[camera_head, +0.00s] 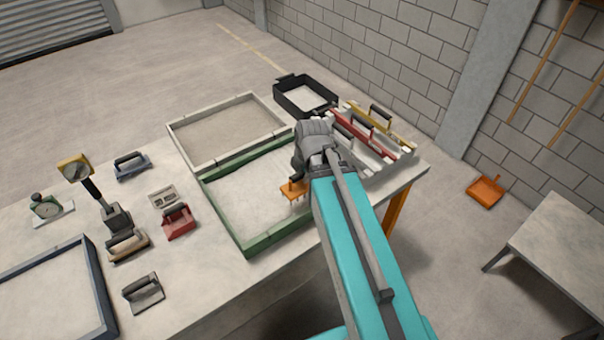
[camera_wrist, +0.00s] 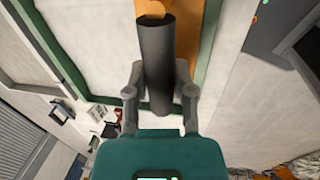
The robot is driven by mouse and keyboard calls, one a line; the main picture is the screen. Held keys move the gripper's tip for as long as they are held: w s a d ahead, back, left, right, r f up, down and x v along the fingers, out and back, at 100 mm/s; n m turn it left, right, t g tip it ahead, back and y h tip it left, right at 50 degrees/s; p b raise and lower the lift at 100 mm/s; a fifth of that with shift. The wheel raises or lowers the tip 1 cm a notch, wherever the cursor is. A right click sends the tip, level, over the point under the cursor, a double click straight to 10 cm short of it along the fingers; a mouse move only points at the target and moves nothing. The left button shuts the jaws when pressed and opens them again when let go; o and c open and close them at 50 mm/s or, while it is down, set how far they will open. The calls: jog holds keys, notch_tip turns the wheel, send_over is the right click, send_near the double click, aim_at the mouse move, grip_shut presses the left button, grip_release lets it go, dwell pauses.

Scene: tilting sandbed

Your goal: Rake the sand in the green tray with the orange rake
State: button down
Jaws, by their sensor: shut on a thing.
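The green tray (camera_head: 228,226) of pale sand lies on the table; its rim also shows in the wrist view (camera_wrist: 62,72). My gripper (camera_wrist: 160,95) is shut on the dark handle of the orange rake (camera_wrist: 187,8), which lies between the two fingers. In the head view the orange rake head (camera_head: 293,190) is at the tray's right side, with its tines pointing down. I cannot tell whether the tines touch the sand. My arm hides the right part of the tray in the head view.
A pale-framed tray (camera_head: 172,146) stands behind the green one, and a black tray (camera_head: 279,98) at the back. Small tools, including a red one (camera_head: 178,222), and a blue-grey tray (camera_head: 103,308) are at the left.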

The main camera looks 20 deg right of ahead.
jog(key=shift+f, duration=0.15)
notch_tip(320, 180, down, 8)
jog(key=b, duration=0.8)
jog(key=shift+r, duration=0.2)
jog(key=shift+w+f, duration=0.1)
jog(key=shift+w, duration=0.1)
jog(key=shift+w+a, duration=0.15)
jog(key=shift+w, duration=0.25)
jog(key=shift+w+a, duration=1.15)
jog(key=shift+w, duration=2.3)
jog(key=shift+w+a, duration=1.1)
jog(key=shift+w, duration=2.3)
jog(key=shift+w+a, duration=1.15)
jog(key=shift+w, duration=2.3)
notch_tip(320, 180, up, 8)
jog(key=p, duration=0.8)
